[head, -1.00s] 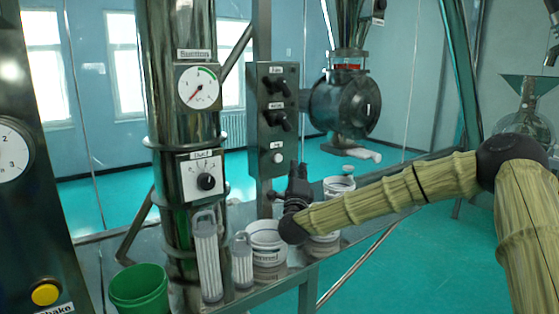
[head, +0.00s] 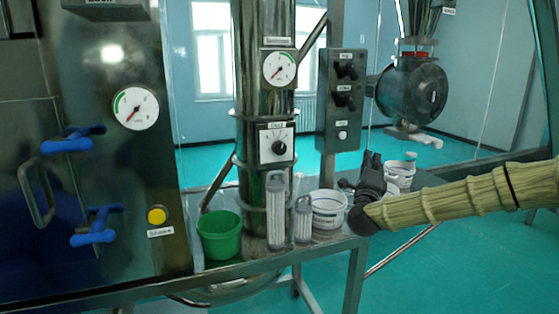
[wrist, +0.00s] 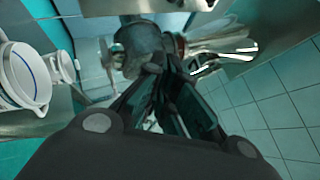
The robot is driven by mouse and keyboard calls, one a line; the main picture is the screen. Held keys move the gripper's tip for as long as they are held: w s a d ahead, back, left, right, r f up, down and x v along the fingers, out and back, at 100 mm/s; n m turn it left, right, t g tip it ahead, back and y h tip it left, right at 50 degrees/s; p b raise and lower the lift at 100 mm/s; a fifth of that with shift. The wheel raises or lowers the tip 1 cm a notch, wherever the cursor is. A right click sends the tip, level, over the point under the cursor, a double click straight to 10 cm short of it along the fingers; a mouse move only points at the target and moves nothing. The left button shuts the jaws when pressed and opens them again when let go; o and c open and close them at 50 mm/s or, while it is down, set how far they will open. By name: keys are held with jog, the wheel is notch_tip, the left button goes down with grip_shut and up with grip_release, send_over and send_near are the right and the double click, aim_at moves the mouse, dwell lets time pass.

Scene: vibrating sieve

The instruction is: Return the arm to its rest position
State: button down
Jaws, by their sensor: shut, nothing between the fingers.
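My gripper (head: 372,160) is dark and points upward at the end of my yellow-sleeved arm. It is shut and empty. In the head view it stands above the table's front edge, between two white tubs. One white tub (head: 327,208) is left of it and another white tub (head: 399,176) is behind it to the right. In the wrist view the gripper's fingers (wrist: 155,72) come close together with nothing seen between them. White tubs (wrist: 24,76) show at the left of the wrist view.
A green bucket (head: 220,237) and clear filter cylinders (head: 277,205) stand on the metal table (head: 275,262). A steel column (head: 262,110) and a switch panel (head: 341,98) rise behind. A cabinet with blue handles (head: 94,228) is at left. Open floor lies at front right.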

jog(key=s+a+f+n+g+y, duration=0.15)
jog(key=a+f+n+y, duration=0.3)
jog(key=f, duration=0.55)
jog(key=s+a+f+n+g+y, duration=0.1)
jog(key=s+a+f+n+y, duration=0.25)
jog(key=a+f, duration=0.45)
jog(key=s+a+f+n+g+y, duration=0.1)
jog(key=s+f+n+g, duration=0.15)
jog(key=s+f, duration=0.45)
jog(key=s+a+f+n+g+y, duration=0.1)
jog(key=s+f+n+g, duration=0.15)
jog(key=f, duration=0.75)
jog(key=s+a+f+n+g, duration=0.1)
jog(key=s+f+n+g, duration=0.15)
jog(key=s+f, duration=0.5)
jog(key=s+d+f+n+g, duration=0.2)
jog(key=s+f+n+g, duration=0.4)
jog(key=s+f, duration=1.05)
jog(key=s+d+f+n+g+h, duration=0.1)
jog(key=s+d, duration=0.3)
jog(key=s, duration=0.8)
jog(key=s+d+n+g+h, duration=0.1)
jog(key=s+d+n+g, duration=0.2)
jog(key=s, duration=0.9)
jog(key=shift+d+f+g, duration=0.35)
jog(key=shift+d+g, duration=0.05)
jog(key=shift+g, duration=0.4)
